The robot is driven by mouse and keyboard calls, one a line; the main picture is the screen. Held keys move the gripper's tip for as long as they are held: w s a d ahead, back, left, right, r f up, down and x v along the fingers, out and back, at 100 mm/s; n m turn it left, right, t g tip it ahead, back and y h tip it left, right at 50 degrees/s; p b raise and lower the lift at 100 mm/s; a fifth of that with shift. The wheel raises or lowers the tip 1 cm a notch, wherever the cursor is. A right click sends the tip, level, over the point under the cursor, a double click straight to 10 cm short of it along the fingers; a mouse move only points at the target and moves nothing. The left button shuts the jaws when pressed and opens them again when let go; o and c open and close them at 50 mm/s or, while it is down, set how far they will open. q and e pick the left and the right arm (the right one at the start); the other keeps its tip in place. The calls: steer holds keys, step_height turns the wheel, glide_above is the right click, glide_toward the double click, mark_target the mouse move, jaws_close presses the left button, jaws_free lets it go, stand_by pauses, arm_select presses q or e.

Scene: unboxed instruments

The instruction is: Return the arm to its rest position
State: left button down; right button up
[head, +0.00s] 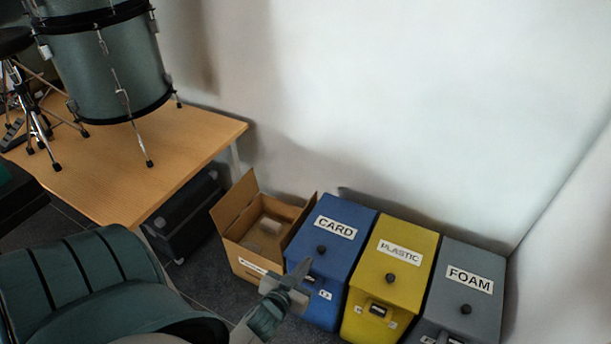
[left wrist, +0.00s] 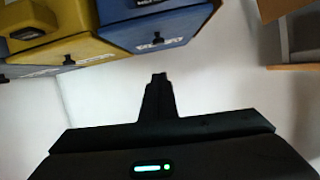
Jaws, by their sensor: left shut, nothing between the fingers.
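My left gripper (head: 298,274) is in the lower middle of the head view, in front of the open cardboard box and the blue bin. Its fingers are shut with nothing between them. The left wrist view shows the closed fingertips (left wrist: 159,77) pointing up the picture, with pale wall or floor behind them. My left arm is extended forward from the bottom of the head view. My right gripper is not in view.
An open cardboard box (head: 249,267) stands left of a blue CARD bin (head: 347,255), a yellow PLASTIC bin (head: 410,247) and a grey FOAM bin (head: 484,259), all by the wall. A wooden table (head: 190,140) carries a drum (head: 105,65) at the left, with a black case (head: 185,222) below.

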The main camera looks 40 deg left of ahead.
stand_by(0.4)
